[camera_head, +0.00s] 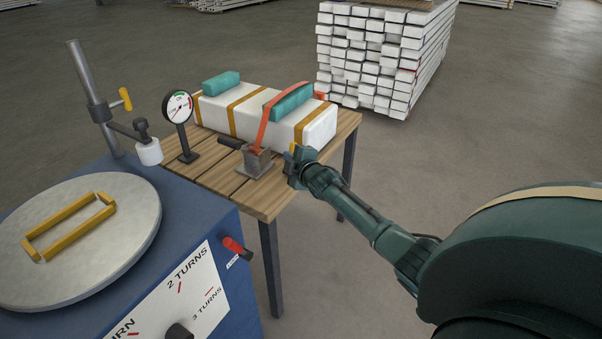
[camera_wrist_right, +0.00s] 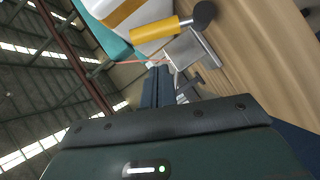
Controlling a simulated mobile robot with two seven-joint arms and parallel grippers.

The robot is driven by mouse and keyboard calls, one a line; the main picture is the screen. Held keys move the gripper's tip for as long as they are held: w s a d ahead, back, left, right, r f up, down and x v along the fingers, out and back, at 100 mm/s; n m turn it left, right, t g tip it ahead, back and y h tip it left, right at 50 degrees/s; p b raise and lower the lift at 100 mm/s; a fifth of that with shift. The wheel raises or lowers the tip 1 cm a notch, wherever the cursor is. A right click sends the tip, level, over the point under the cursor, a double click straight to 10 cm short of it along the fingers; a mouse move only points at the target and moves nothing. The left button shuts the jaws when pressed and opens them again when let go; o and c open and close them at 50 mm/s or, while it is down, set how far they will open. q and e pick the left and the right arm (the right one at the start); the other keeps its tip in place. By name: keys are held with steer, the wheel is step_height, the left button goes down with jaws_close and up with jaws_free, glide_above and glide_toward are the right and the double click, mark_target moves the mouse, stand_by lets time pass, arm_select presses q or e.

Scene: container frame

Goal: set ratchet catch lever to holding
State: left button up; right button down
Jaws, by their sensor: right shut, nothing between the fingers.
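The ratchet (camera_head: 257,161) is a small grey metal block near the front edge of the wooden table, with an orange strap (camera_head: 270,112) running from it over a white package. A dark handle (camera_head: 229,143) sticks out to its left. A yellow grip (camera_head: 292,147) shows just behind my right gripper (camera_head: 291,170). In the right wrist view a yellow cylinder (camera_wrist_right: 155,30) with a dark round end lies beside the grey bracket (camera_wrist_right: 192,52). My right gripper's fingers (camera_wrist_right: 158,84) are shut and empty, close to the bracket; I cannot tell whether they touch it. The lever's setting is unclear. My left gripper is out of view.
A white package (camera_head: 235,112) with teal pads lies on the wooden table (camera_head: 215,178). A dial gauge (camera_head: 179,107) stands to its left. A blue turntable machine (camera_head: 190,215) fills the left, with a red lever (camera_head: 237,247). Floor is free to the right.

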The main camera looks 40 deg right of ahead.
arm_select(q)
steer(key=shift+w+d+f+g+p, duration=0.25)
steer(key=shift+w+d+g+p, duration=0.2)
steer(key=shift+p, duration=0.55)
arm_select(e)
steer(key=v, duration=1)
steer(key=shift+a, duration=0.2)
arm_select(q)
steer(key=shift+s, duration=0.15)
arm_select(e)
steer(key=shift+s, duration=0.15)
